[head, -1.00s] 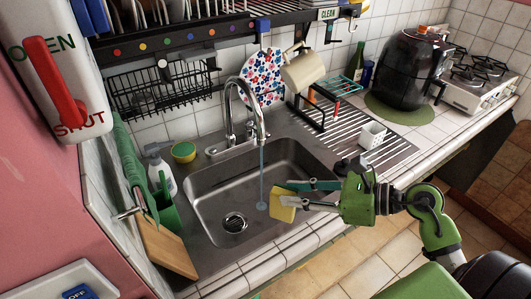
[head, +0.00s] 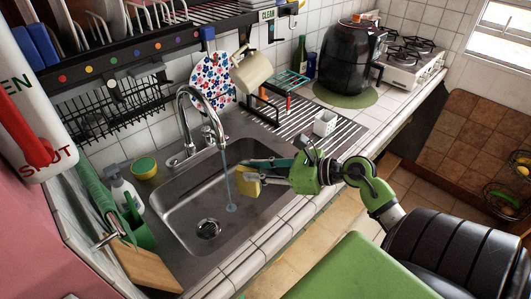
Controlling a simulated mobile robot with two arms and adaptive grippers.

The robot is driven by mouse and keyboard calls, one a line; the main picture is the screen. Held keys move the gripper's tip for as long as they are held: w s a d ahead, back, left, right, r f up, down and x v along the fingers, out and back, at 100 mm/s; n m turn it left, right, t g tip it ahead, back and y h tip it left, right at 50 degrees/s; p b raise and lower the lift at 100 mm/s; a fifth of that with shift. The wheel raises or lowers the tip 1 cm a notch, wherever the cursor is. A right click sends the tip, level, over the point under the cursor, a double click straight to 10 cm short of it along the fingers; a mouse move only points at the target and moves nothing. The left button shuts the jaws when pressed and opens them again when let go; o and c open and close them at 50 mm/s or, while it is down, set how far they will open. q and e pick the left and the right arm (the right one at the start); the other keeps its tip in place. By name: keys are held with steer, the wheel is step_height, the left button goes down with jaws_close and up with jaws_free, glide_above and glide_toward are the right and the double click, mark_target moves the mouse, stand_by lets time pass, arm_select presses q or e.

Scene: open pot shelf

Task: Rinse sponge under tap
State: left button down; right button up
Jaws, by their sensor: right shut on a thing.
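A yellow sponge (head: 247,187) is in my right gripper (head: 255,171), whose fingers are shut on it. The gripper reaches in from the right, over the right side of the steel sink (head: 182,214). The curved chrome tap (head: 183,110) is running. Its thin water stream (head: 226,180) falls into the sink just left of the sponge, with a small gap showing between them. The fingers partly hide the sponge's top and right side. My left gripper is not in view.
A round yellow and green sponge (head: 144,168) sits behind the sink. A white spray bottle (head: 124,191), green holder (head: 136,222) and wooden board (head: 146,265) stand at the left. A small white cup (head: 325,123) stands on the drainer (head: 292,118). A dark rack hangs above.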

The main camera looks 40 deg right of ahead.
steer(key=w+f+b, duration=0.1)
steer(key=w, duration=0.7)
steer(key=shift+a+f, duration=0.35)
steer(key=shift+a, duration=0.05)
stand_by(0.3)
steer(key=shift+s+d+b, duration=0.2)
steer(key=shift+s, duration=1.75)
steer(key=shift+s+d+b, duration=0.2)
steer(key=shift+s, duration=1.8)
steer(key=s+r+p, duration=0.2)
steer(key=s+r, duration=0.2)
steer(key=s, duration=0.1)
steer(key=shift+d+p, duration=0.2)
steer(key=shift+p, duration=0.1)
